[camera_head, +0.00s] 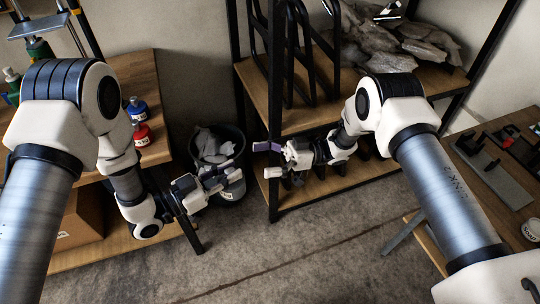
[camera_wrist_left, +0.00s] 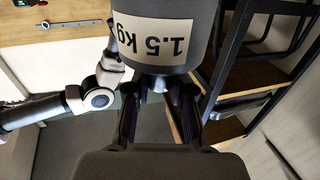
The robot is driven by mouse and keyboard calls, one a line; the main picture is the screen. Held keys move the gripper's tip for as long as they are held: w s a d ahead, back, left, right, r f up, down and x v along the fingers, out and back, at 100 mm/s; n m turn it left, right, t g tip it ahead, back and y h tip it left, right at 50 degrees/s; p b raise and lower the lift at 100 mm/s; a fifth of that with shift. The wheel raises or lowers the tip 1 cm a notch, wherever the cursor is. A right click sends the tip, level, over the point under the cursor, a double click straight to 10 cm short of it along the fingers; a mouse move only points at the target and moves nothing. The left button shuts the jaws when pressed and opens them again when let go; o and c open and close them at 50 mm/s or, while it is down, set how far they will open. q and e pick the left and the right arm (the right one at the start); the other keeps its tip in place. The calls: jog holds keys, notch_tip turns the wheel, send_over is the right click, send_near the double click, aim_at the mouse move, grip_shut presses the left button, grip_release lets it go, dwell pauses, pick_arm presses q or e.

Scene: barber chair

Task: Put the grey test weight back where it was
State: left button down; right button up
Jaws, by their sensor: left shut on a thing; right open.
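The grey test weight (camera_wrist_left: 165,35) fills the top middle of the left wrist view, with a white "1.5 kg" label that reads upside down. My left gripper (camera_wrist_left: 158,85) is shut on its near end. In the head view my left gripper (camera_head: 230,178) is in front of the dark bin, with the grey weight (camera_head: 233,192) partly hidden at its fingertips. My right gripper (camera_head: 264,160) is open, to the right of the bin by the shelf's lower board. I see nothing in its jaws.
The dark bin (camera_head: 208,132) holds grey crumpled material. A black-framed shelf (camera_head: 325,98) stands at the right and a wooden cabinet (camera_head: 140,70) with bottles at the left. A wooden table (camera_head: 470,185) with tools is at far right. The floor (camera_head: 290,250) is clear.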

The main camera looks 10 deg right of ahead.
aim_at(237, 190)
pick_arm(q)
jog(key=shift+w+r, duration=0.1)
pick_arm(e)
jog(key=s+a+n+g+h, duration=0.1)
jog(key=a+n+g, duration=0.1)
jog(key=a, duration=0.1)
jog(key=s+a+n+g+h, duration=0.1)
jog(key=s+a+n, duration=0.1)
jog(key=a, duration=0.1)
jog(key=s+a+n+g+h, duration=0.1)
jog(key=a+n+g, duration=0.1)
jog(key=shift+s+a+f+g, duration=0.2)
jog(key=shift+a+g, duration=0.1)
jog(key=shift+a, duration=0.1)
grip_shut()
pick_arm(q)
jog(key=c, duration=0.9)
grip_release()
pick_arm(e)
jog(key=shift+r, duration=0.2)
